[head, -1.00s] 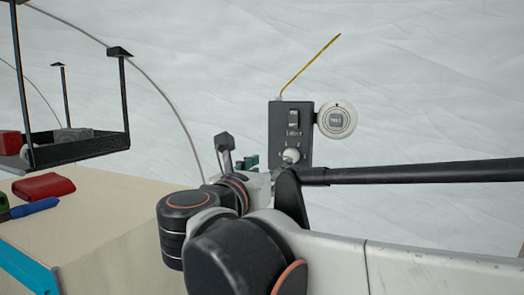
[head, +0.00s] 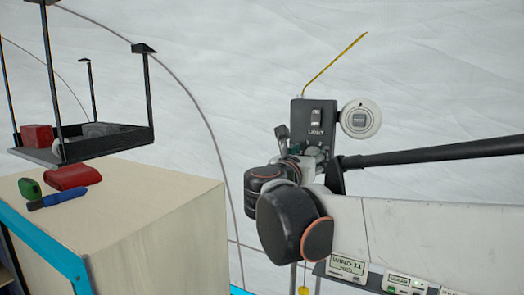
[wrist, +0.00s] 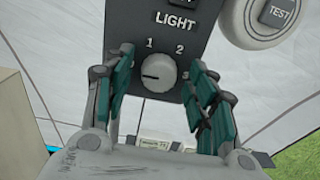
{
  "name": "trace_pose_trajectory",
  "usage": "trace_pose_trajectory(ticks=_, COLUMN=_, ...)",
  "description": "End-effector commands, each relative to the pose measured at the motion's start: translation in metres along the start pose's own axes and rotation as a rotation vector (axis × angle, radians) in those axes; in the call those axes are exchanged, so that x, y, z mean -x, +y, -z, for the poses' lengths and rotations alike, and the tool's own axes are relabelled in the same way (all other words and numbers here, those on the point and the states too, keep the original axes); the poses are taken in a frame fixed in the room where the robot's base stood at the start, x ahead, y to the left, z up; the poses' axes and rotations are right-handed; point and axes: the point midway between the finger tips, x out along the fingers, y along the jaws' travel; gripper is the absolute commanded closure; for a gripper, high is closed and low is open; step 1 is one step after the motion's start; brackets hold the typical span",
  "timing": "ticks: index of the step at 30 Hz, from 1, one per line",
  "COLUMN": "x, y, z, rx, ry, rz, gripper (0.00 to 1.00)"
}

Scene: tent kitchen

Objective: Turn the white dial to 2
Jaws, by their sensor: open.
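The white dial (wrist: 158,72) is a round knob low on the dark grey LIGHT panel (wrist: 147,22), with the numbers 1 and 2 above it. Its dark mark points left, below the 1, away from the 2. In the wrist view my open gripper (wrist: 160,77) has one teal-padded finger on each side of the dial, with visible gaps. In the head view the panel (head: 313,112) hangs by the tent wall, and my gripper (head: 304,154) hides the dial. I cannot tell whether the fingertips reach past the dial's front face.
A light switch (head: 315,117) sits above the dial. A round white TEST device (head: 360,119) is right of the panel. A wooden cabinet (head: 140,215) with a red pouch (head: 73,175) stands left, under a hanging black shelf (head: 110,145). Labelled boxes (head: 347,268) sit lower right.

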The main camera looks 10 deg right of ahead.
Motion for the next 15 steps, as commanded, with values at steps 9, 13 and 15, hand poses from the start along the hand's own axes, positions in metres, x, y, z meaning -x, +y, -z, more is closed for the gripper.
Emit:
trace_pose_trajectory(ticks=9, x=-0.0003, y=0.0007, z=0.0001, rx=0.000, ry=0.000, rz=0.000, gripper=0.82)
trace_pose_trajectory(ticks=13, x=-0.0002, y=0.0007, z=0.0000, rx=0.000, ry=0.000, rz=0.000, gripper=0.92)
trace_pose_trajectory(ticks=15, x=-0.0002, y=0.0007, z=0.0000, rx=-0.001, ry=0.000, rz=0.000, gripper=0.92)
